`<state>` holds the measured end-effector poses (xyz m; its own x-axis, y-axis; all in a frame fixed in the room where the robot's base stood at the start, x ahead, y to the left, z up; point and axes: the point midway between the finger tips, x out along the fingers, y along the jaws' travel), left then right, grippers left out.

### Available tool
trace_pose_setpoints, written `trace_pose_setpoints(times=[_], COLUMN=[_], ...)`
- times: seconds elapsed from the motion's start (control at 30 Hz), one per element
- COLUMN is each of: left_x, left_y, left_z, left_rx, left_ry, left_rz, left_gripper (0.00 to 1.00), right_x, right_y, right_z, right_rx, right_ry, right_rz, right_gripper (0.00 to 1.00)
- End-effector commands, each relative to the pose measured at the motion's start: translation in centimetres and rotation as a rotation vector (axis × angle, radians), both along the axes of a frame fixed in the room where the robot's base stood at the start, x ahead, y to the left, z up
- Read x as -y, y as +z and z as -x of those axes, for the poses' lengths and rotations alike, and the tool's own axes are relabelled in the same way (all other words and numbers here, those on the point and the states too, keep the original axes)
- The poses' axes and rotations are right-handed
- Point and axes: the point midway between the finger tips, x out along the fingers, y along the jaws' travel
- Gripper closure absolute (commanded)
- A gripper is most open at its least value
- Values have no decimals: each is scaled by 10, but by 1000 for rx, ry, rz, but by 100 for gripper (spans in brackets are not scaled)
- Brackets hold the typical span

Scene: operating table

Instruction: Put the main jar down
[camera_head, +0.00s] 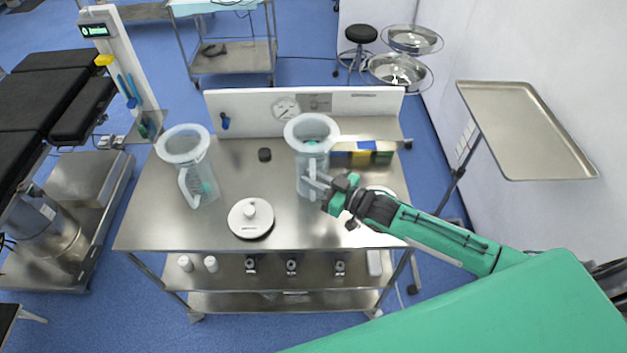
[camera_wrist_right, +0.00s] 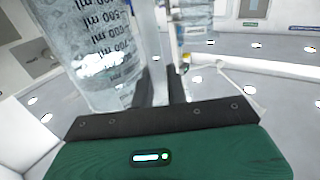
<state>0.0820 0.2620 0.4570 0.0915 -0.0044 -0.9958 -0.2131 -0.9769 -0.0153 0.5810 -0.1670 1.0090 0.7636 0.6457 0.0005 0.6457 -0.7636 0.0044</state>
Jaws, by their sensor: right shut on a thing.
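A clear graduated jar (camera_head: 312,165), which I take as the main jar, is at the right of the steel cart top in the head view. My right gripper (camera_head: 322,184) is shut on its handle, at the jar's lower right side. The jar looks upright; whether its base touches the cart top, I cannot tell. In the right wrist view the jar's marked wall (camera_wrist_right: 95,50) fills the upper left, beside my dark fingers (camera_wrist_right: 162,85). A second clear jar (camera_head: 187,160) with a handle stands at the cart's left. My left gripper is not in view.
A round white lid with a knob (camera_head: 251,218) lies on the cart top (camera_head: 165,225) between the jars. A white back panel (camera_head: 245,112) with a gauge rises behind. Coloured boxes (camera_head: 363,157) sit at the back right. The front left and middle of the top have bare room.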

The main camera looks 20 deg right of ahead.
Motion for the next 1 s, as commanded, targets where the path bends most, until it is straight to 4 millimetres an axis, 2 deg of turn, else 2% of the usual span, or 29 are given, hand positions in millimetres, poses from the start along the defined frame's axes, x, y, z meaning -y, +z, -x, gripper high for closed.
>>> trace_pose_setpoints(times=[0.2,0.57,0.6,0.67,1.0], left_x=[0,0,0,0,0], left_y=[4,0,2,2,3], left_z=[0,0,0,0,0], left_rx=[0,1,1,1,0], left_ry=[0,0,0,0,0], left_rz=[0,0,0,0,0], left_gripper=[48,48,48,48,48], right_x=[0,0,0,0,0], right_y=[-14,-19,-18,-18,-15], right_z=[0,0,0,0,0], right_rx=[2,3,1,1,1], right_ry=[0,0,0,0,0], right_rz=[-1,0,1,1,1], right_gripper=[100,100,77,66,63])
